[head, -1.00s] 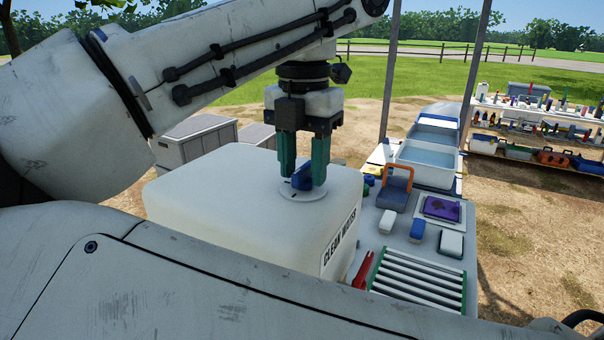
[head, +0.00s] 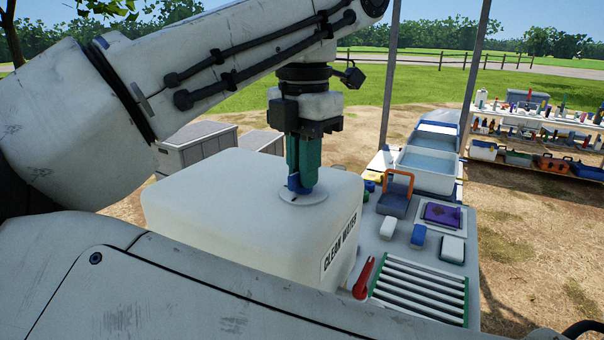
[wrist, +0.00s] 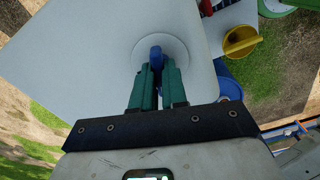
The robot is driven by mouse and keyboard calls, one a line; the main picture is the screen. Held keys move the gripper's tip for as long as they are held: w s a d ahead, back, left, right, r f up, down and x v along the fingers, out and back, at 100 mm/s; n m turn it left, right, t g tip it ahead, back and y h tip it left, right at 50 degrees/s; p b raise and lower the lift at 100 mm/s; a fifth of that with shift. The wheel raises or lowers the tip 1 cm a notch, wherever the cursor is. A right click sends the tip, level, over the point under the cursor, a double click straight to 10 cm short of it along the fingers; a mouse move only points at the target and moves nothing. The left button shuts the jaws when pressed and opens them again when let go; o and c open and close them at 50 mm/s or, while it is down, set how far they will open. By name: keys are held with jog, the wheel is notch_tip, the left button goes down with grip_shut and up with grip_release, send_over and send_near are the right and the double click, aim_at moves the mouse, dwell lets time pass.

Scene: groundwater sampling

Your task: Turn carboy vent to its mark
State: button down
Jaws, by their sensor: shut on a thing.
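The white carboy (head: 220,215), labelled CLEAN WATER, stands in front of my arm. The blue vent knob (head: 293,184) sits on a pale round disc (head: 305,198) on the carboy's top. My gripper (head: 303,183) points straight down with its green fingers shut on the vent knob. In the wrist view the knob (wrist: 156,53) shows between and just beyond the green fingertips (wrist: 158,72). The fingers hide much of the knob, and I cannot make out the mark.
Right of the carboy, a table holds a green-ended rack (head: 420,288), a red tool (head: 363,278), an orange-handled blue item (head: 396,195) and a purple item (head: 441,213). Water-filled tubs (head: 428,165) stand behind. Grey boxes (head: 200,145) are behind the carboy; shelves (head: 540,130) are far right.

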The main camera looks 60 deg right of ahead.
jog(key=m, duration=0.4)
jog(key=shift+f+b, duration=0.1)
jog(key=shift+b, duration=0.3)
jog(key=m, duration=0.3)
jog(key=shift+m+b, duration=0.4)
jog(key=m, duration=0.3)
jog(key=shift+m, duration=0.3)
jog(key=m, duration=0.3)
jog(key=c, duration=1.1)
grip_release()
notch_tip(320, 180, up, 11)
